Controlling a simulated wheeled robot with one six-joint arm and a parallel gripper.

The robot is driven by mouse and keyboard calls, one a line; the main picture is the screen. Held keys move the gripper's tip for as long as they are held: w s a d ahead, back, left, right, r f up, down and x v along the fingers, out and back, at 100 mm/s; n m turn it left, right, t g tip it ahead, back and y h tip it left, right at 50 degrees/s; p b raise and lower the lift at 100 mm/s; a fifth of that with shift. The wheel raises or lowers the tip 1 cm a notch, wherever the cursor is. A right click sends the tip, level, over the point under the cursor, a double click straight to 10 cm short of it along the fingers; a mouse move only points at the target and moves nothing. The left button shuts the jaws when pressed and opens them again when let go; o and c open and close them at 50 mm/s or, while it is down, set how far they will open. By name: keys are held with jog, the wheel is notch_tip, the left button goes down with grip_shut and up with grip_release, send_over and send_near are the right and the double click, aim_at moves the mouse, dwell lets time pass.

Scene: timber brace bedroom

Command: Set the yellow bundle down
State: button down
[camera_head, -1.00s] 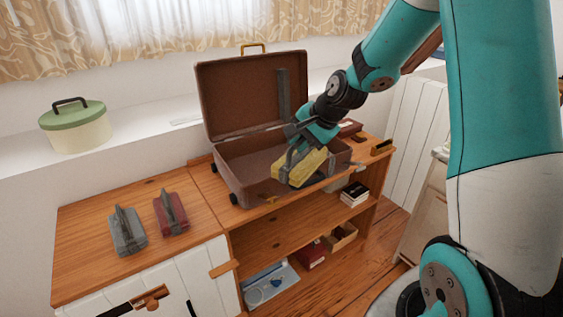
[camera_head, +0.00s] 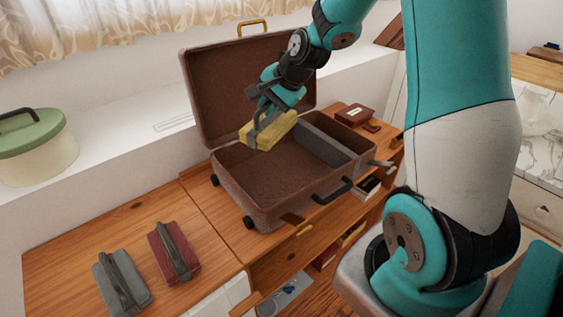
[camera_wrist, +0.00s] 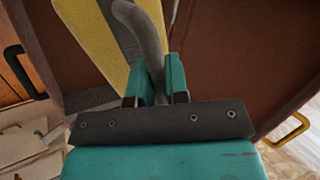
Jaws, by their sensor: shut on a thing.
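The yellow bundle (camera_head: 268,131) has a grey strap with a raised handle. My gripper (camera_head: 266,108) is shut on that handle and holds the bundle over the open brown suitcase (camera_head: 262,199), near its raised lid. The bundle appears to hang above the suitcase floor; the exact gap cannot be told. In the wrist view the yellow bundle (camera_wrist: 92,30) and its grey handle (camera_wrist: 145,35) show between my gripper's fingers (camera_wrist: 158,85). The brown suitcase interior (camera_wrist: 235,55) lies behind them.
A red bundle (camera_head: 173,252) and a grey bundle (camera_head: 121,283) lie on the wooden cabinet top left of the suitcase. A dark red box (camera_head: 355,114) is at the right. A green-lidded pot (camera_head: 35,140) stands on the ledge. The suitcase floor has free room.

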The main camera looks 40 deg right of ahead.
notch_tip(320, 180, down, 20)
jog(key=shift+d+r+p, duration=0.1)
jog(key=shift+r+p, duration=0.1)
jog(key=shift+p, duration=0.25)
jog(key=shift+f, duration=0.2)
jog(key=c, duration=1.1)
grip_release()
jog(key=shift+r, duration=0.15)
